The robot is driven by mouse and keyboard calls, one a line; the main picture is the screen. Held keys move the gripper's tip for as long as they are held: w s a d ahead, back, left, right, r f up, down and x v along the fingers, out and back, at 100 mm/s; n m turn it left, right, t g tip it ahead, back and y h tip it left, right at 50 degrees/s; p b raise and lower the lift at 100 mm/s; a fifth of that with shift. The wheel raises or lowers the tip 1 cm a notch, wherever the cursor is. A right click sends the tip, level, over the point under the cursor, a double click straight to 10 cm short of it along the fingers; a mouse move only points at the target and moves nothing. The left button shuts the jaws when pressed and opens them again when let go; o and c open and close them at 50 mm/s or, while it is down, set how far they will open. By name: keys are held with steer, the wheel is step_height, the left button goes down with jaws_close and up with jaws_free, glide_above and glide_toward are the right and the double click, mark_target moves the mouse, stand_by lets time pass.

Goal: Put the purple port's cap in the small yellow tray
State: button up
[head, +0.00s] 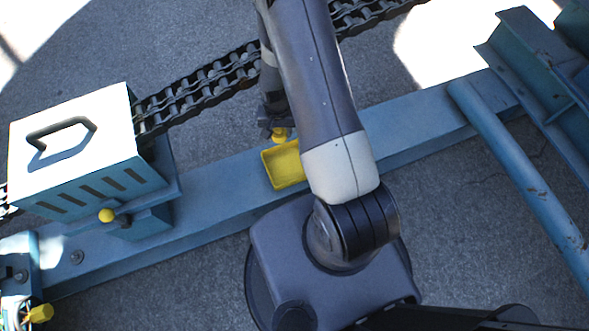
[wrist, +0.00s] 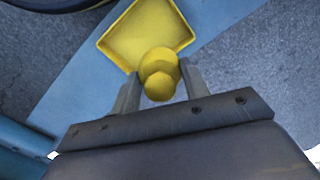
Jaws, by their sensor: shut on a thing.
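My gripper (wrist: 158,88) is shut on a yellow cap (wrist: 159,70) with a round knob, held between its two fingers. In the head view the held cap (head: 279,134) shows just below my gripper (head: 277,126), at the far edge of the small yellow tray. The small yellow tray (head: 284,166) lies on the blue beam, partly covered by my arm. In the wrist view the tray (wrist: 148,36) is just past the fingertips and looks empty where it shows. I cannot tell the height of the cap above it. No purple port can be made out.
The blue beam (head: 222,190) runs across the floor. Another yellow piece (head: 40,313) is at the lower left. A chain (head: 205,88) passes behind; a blue pipe (head: 520,165) is at right.

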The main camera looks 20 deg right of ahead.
mark_target(282, 168)
steer(key=f+m+b, duration=0.1)
steer(key=f+b, duration=0.4)
steer(key=f, duration=0.2)
steer(key=f+m+b, duration=0.2)
steer(key=f+b, duration=0.4)
steer(key=f, duration=0.2)
steer(key=f+m+b, duration=0.1)
steer(key=f+b, duration=0.5)
steer(key=f, duration=0.2)
steer(key=shift+s+a, duration=0.1)
steer(key=shift+s, duration=0.2)
steer(key=shift+b, duration=0.3)
steer(key=shift+f, duration=0.25)
steer(key=o, duration=1.1)
steer(key=shift+r, duration=0.1)
step_height(282, 168, up, 12)
steer(key=p, duration=0.5)
steer(key=shift+r, duration=0.2)
